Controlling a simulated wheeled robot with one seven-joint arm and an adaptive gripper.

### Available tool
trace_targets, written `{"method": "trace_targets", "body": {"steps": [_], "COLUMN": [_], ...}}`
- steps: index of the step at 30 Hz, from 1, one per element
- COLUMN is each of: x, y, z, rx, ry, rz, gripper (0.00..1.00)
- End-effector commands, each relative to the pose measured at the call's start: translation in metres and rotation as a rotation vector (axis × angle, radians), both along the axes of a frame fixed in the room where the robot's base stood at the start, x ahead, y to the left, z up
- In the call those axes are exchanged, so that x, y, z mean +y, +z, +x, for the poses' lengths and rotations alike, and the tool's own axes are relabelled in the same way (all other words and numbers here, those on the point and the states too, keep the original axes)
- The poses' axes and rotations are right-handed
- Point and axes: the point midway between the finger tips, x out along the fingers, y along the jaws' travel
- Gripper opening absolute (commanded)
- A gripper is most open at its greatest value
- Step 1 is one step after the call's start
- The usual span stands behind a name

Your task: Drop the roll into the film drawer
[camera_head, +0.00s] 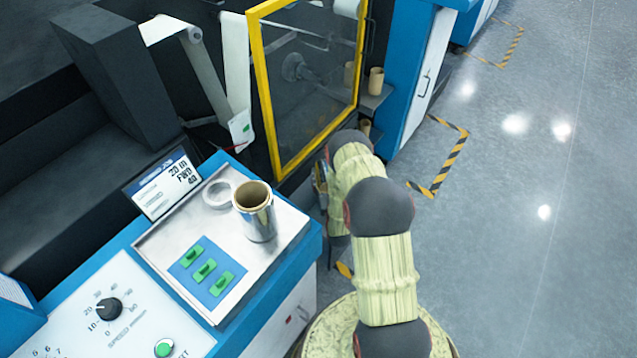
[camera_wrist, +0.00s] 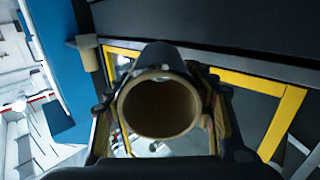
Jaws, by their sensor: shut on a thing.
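My gripper (camera_wrist: 160,100) is shut on a roll (camera_wrist: 158,74). In the wrist view, its round tan core opening faces the camera, with a finger on each side. In the head view my arm hides most of the gripper, and I cannot make out the held roll there. A second roll, silver with a tan core (camera_head: 257,215), stands upright on the console's metal tray (camera_head: 285,232). The console's white front (camera_head: 285,318) has a handle and a red mark; I cannot tell whether this is the film drawer or whether it is open.
A yellow-framed clear door (camera_head: 262,90) stands beyond my arm. A tan core (camera_head: 376,80) stands on a small shelf (camera_head: 378,100) by a blue and white cabinet (camera_head: 425,85). A display (camera_head: 165,185) and green-marked pads (camera_head: 205,270) are on the console. The right floor is clear.

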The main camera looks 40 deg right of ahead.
Motion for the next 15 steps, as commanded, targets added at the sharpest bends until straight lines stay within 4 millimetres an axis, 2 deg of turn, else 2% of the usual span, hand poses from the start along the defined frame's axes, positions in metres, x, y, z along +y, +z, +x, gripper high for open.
{"method": "trace_targets", "body": {"steps": [4,8,15], "x": [-0.008,-0.008,-0.008], "y": [-0.011,-0.016,-0.040], "z": [-0.003,-0.003,-0.003], "rx": [-0.002,-0.002,0.000], "ry": [-0.012,-0.012,-0.012], "rz": [-0.001,-0.001,0.000], "gripper": [0.25,0.25,0.25]}}
